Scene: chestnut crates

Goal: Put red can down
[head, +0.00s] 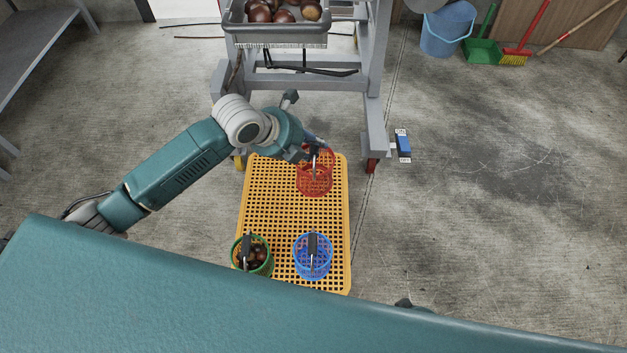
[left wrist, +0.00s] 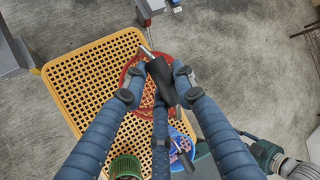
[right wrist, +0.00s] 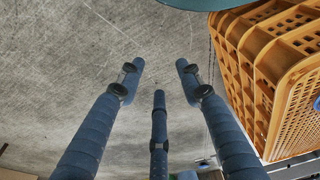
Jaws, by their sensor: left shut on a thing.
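The red can (head: 314,182) is a mesh bucket with a black handle grip. My left gripper (head: 312,150) is shut on that handle, with the can hanging below it over the far right part of the yellow crate (head: 270,195). In the left wrist view, the fingers (left wrist: 157,84) close around the black grip and the red rim (left wrist: 124,77) shows behind. I cannot tell whether the can's bottom touches the crate. In the right wrist view, my right gripper (right wrist: 160,75) is open and empty, beside the crate's side (right wrist: 262,85).
A green can (head: 237,260) with chestnuts and a blue can (head: 313,262) stand at the crate's near end. The crate's middle is clear. A grey metal stand (head: 375,90) with a chestnut tray (head: 280,32) rises behind. A blue bucket (head: 447,30) and brooms are at the back right.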

